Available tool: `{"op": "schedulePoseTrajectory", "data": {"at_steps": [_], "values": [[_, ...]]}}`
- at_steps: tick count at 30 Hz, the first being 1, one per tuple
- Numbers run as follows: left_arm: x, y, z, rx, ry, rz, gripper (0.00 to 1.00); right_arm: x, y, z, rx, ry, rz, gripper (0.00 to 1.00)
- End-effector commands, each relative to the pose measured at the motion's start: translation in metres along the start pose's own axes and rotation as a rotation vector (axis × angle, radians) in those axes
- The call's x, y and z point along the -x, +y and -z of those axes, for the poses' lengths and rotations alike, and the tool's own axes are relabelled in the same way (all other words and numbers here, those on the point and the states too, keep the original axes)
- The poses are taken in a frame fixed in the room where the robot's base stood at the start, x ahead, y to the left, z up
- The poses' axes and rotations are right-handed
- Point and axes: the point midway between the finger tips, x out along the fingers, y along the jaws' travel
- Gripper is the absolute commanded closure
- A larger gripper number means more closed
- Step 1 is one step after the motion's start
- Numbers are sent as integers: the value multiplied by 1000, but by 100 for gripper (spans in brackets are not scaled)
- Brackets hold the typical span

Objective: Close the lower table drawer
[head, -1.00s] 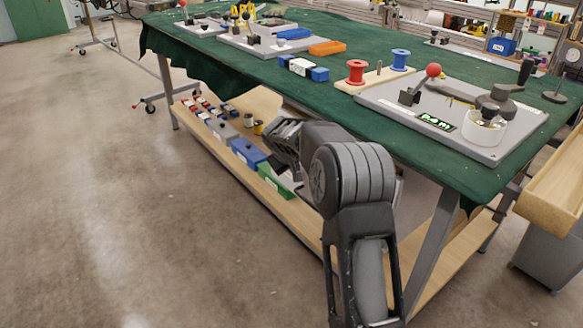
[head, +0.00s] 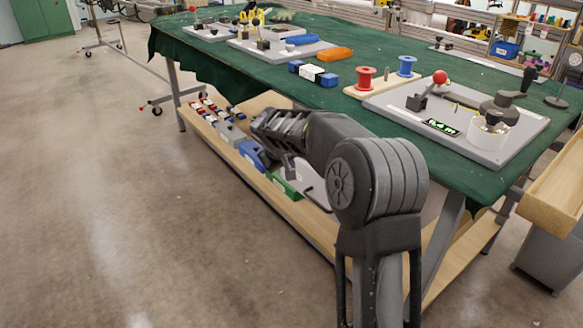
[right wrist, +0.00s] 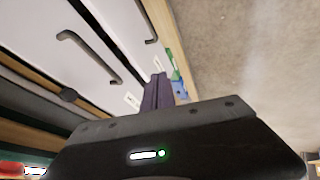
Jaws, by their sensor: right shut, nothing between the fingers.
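My right arm reaches in front of the green-covered table (head: 420,75) in the head view, forearm pointing left and away. In the right wrist view my right gripper (right wrist: 157,92) is shut and empty, beside the drawer fronts. Two pale drawer fronts with dark bar handles show there: the upper drawer (right wrist: 45,30) and the lower drawer (right wrist: 118,22), nearer the floor side. The fingers are close to the lower front's end; I cannot tell if they touch it. In the head view my arm hides most of the drawers, and how far the lower one stands out is unclear. My left gripper is out of view.
A wooden lower shelf (head: 225,150) holds small parts and blue and green boxes (head: 284,186). The concrete floor (head: 110,200) at left is clear.

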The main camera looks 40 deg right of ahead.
Motion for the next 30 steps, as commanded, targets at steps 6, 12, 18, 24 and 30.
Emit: {"op": "schedulePoseTrajectory", "data": {"at_steps": [6,12,18,24,30], "values": [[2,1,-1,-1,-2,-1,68,10,0,-1,0,-1,0,100],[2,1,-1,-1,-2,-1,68,9,0,-1,0,-1,0,98],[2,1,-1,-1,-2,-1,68,1,-30,0,21,27,64,82],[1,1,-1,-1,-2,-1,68,-30,-163,-32,66,86,331,80],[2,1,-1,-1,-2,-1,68,-47,-314,-138,17,25,603,80]]}}
